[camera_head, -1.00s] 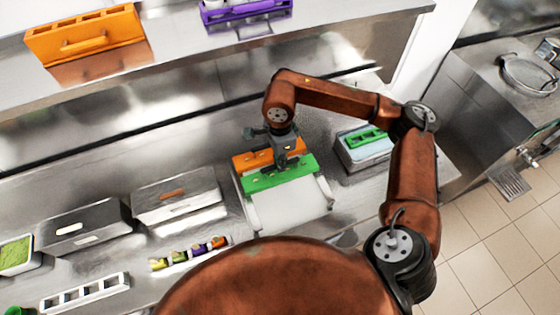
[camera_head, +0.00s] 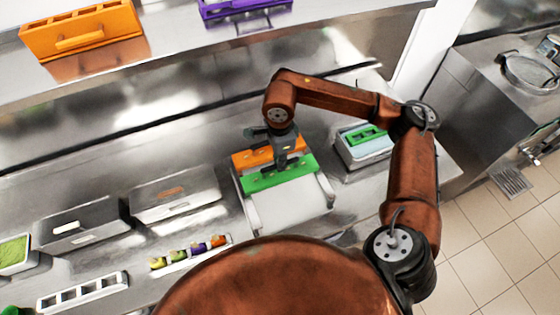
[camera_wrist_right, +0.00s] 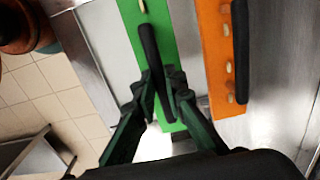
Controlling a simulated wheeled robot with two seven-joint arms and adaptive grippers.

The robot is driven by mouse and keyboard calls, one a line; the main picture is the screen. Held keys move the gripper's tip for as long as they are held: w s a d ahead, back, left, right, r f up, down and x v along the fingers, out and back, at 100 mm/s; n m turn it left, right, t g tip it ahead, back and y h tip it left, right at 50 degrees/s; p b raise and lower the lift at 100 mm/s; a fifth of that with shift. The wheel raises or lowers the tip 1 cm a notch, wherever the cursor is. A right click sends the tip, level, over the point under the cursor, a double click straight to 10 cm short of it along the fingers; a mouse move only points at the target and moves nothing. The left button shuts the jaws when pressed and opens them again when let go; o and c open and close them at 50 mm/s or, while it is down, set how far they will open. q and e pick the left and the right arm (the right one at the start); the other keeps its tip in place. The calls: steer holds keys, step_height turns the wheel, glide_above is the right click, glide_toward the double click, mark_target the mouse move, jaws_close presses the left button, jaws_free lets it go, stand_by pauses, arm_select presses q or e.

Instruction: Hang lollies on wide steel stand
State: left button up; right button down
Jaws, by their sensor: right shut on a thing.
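A green bar (camera_head: 270,178) with a black handle lies across the wide steel stand (camera_head: 244,205). Small pale stick ends show in the bar in the right wrist view (camera_wrist_right: 130,22). An orange bar (camera_head: 243,160) lies behind it, parallel, and also has a black handle in the right wrist view (camera_wrist_right: 213,55). My right gripper (camera_head: 283,168) comes down over the green bar. In the right wrist view its fingers (camera_wrist_right: 163,88) are shut on the green bar's black handle. Whether the bar rests on the stand or is lifted slightly, I cannot tell. My left gripper is out of view.
A steel container with a green piece (camera_head: 365,137) stands right of the stand. Lidded steel boxes (camera_head: 175,192) and a rack with several coloured items (camera_head: 190,252) are at the left. Orange (camera_head: 85,38) and purple (camera_head: 245,10) holders sit on the upper shelf.

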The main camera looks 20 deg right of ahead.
steer(key=shift+f+b, duration=0.2)
steer(key=shift+b, duration=0.2)
stand_by(0.4)
steer(key=c, duration=1.9)
jaws_free()
step_height(320, 180, up, 12)
